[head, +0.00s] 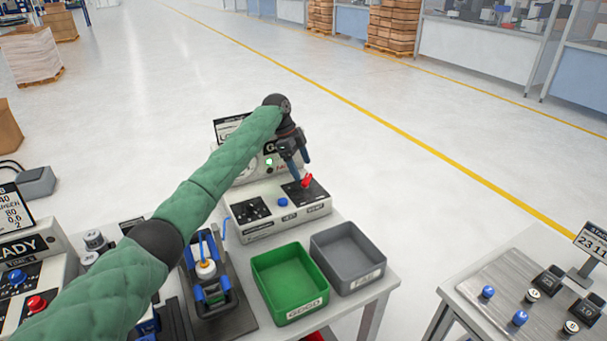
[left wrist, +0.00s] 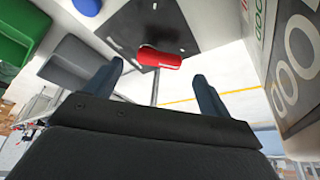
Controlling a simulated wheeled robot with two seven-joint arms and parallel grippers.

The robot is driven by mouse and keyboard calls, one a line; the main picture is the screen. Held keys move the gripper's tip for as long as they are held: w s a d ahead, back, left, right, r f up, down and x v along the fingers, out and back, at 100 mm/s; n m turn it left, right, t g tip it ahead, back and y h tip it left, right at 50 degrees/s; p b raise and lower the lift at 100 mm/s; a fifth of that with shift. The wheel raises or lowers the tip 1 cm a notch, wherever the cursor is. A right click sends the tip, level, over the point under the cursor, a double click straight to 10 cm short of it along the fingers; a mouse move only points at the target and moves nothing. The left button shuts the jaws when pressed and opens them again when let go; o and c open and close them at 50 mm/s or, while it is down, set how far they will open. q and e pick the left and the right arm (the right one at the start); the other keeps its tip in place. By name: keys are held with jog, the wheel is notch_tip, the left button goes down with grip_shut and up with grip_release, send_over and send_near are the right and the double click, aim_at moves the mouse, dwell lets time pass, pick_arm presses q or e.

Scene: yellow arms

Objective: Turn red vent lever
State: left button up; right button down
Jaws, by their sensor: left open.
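The red vent lever (head: 307,181) sits on a dark plate (head: 318,191) at the right part of the white test box (head: 262,223). In the left wrist view the red lever (left wrist: 160,57) lies ahead of the fingertips, roughly between their lines, on the black plate (left wrist: 150,25). My left gripper (head: 301,170) is over the plate, close to the lever, with its fingers pointing down. It is open and empty, and the wrist view (left wrist: 162,72) shows a wide gap between the fingers. I cannot tell from the head view whether a finger touches the lever. My right gripper is out of view.
A blue button (head: 283,202) is left of the lever on the box. A green bin (head: 290,282) and a grey bin (head: 347,258) stand in front. A fixture with blue clamps (head: 207,270) is beside the green bin. A display panel rises behind the lever.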

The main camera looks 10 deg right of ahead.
pick_arm(q)
jog(key=b+v, duration=0.1)
jog(key=v, duration=0.3)
jog(key=shift+r, duration=0.15)
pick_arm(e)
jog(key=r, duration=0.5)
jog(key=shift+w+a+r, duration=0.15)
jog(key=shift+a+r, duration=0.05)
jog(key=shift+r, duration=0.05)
pick_arm(q)
jog(key=shift+r, duration=0.1)
